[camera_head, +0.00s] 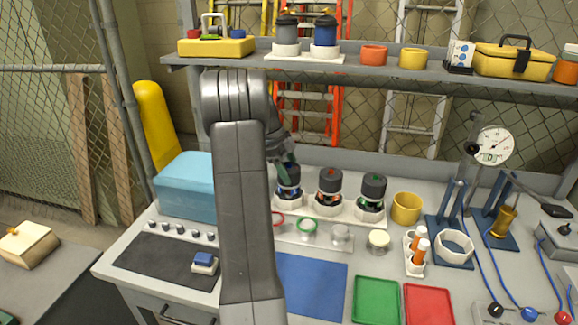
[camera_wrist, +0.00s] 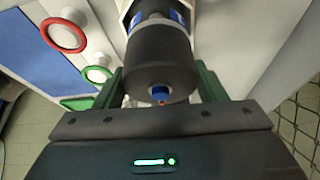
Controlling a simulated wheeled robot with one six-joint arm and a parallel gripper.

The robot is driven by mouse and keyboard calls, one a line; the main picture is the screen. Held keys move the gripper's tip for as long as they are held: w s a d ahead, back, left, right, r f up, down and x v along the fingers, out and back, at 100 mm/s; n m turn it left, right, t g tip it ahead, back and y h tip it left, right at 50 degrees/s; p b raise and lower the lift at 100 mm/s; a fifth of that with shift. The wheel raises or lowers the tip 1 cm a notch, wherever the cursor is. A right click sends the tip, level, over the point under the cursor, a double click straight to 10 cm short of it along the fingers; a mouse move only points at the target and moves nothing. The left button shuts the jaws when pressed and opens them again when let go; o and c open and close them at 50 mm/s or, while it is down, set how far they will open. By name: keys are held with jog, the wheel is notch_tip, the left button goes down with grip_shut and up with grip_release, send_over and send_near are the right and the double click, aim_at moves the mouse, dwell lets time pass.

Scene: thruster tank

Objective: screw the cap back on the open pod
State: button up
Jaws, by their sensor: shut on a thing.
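Three pods with dark caps stand in a row in a white holder (camera_head: 327,210) at the back of the bench. My gripper (camera_head: 287,163) comes down over the left pod (camera_head: 289,191), and its green fingers close on that pod's dark cap (camera_head: 288,175). In the wrist view the cap (camera_wrist: 158,62) sits between the green fingers of my gripper (camera_wrist: 160,88), with a blue mark on its top. Blue and white parts of the pod show just beyond it. Whether the thread is engaged cannot be told. The middle pod (camera_head: 329,187) and right pod (camera_head: 371,192) are capped.
Red and green rings (camera_head: 307,225) lie in front of the holder. A yellow cup (camera_head: 406,208) stands right of it, and a blue box (camera_head: 185,187) to the left. A shelf (camera_head: 370,73) runs above. Blue mat (camera_head: 312,288), green tray (camera_head: 376,300) and red tray (camera_head: 428,304) lie in front.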

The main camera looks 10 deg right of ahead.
jog(key=shift+m+g, duration=0.3)
jog(key=shift+m, duration=0.5)
jog(key=o, duration=1)
jog(key=shift+r, duration=0.1)
